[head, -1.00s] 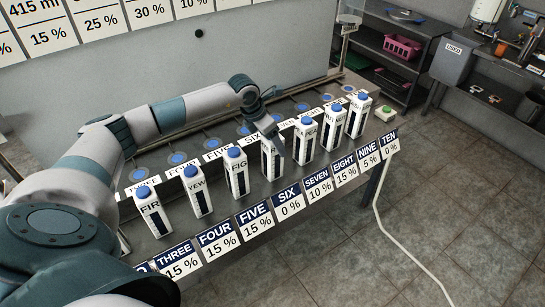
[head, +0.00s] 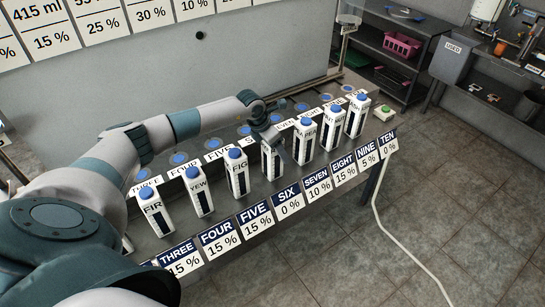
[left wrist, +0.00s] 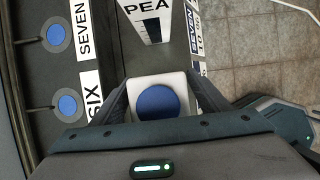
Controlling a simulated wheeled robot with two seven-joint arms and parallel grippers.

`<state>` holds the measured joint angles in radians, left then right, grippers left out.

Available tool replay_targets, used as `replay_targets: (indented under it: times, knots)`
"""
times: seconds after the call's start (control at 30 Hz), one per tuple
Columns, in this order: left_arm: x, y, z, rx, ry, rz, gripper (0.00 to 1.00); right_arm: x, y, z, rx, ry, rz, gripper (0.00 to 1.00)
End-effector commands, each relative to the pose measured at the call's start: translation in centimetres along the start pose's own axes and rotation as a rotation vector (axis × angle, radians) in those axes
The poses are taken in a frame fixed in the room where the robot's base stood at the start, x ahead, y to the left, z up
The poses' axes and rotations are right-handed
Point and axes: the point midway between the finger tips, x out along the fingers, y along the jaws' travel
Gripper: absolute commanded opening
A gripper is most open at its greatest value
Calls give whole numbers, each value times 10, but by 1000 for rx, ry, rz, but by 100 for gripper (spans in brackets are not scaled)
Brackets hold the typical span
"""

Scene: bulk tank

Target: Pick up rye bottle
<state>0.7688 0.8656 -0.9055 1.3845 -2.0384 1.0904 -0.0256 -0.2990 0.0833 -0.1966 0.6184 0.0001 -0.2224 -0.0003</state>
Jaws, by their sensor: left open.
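A white square bottle with a blue cap stands upright at place six on the bench (head: 272,165). My gripper hides most of its label, so I cannot read whether it says rye. My left gripper (head: 272,147) is over this bottle, with its jaws open. In the left wrist view the blue cap (left wrist: 157,102) sits between the two open fingers of the left gripper (left wrist: 155,92), one on each side. No other bottle in view shows a readable rye label. My right gripper is not in view.
Bottles marked FIR (head: 155,215), YEW (head: 199,193) and FIG (head: 237,176) stand to the left. The PEA bottle (head: 304,143) and others stand close on the right. Number cards (head: 288,200) line the front edge. A green button box (head: 385,112) is at the right end.

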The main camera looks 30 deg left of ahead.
Motion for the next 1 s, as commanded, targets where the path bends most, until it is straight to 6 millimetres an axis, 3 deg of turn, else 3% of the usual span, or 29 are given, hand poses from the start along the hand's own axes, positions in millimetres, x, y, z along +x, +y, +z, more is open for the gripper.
replay_targets:
  times: [0.23,0.4,0.43,0.77,1.0]
  knots:
    - [0,0,0,0,0,0,66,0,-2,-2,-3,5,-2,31]
    - [0,0,0,0,0,0,26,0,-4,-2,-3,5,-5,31]
    - [0,0,0,0,0,0,24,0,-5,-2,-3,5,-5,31]
    - [-2,0,1,0,-1,0,24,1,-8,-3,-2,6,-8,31]
    - [-17,1,8,1,-3,1,24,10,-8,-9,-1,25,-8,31]
